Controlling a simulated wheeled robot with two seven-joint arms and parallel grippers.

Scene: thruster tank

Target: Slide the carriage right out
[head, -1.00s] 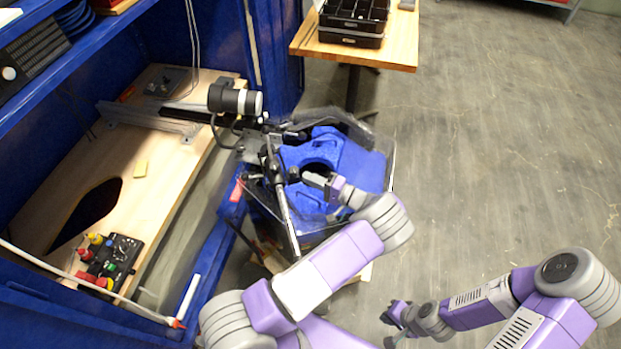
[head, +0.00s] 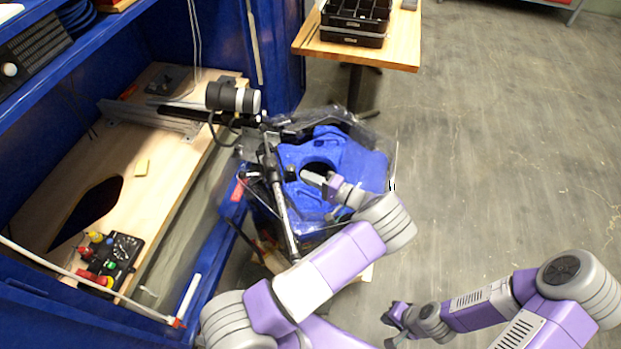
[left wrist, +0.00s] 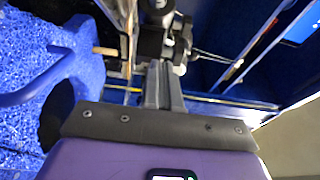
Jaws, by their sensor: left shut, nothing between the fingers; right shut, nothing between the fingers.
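The carriage appears to be the assembly with a dark and white cylinder (head: 233,97) at the end of a rail (head: 150,119) on the wooden bench. A slim metal pole (head: 281,205) runs down from it across the clear tank (head: 391,165) with blue foam inside. My left gripper (head: 312,178) is shut and empty, over the blue foam just right of the pole. In the left wrist view its shut fingers (left wrist: 163,85) point toward dark carriage parts (left wrist: 152,42); I cannot tell whether they touch. My right gripper (head: 391,316) is shut and empty, low over open floor.
A control box (head: 112,258) with coloured knobs sits at the near end of the bench (head: 165,160). A blue frame and shelf (head: 60,50) enclose the bench. A wooden table (head: 400,45) with black trays (head: 356,18) stands behind the tank. The floor at right is clear.

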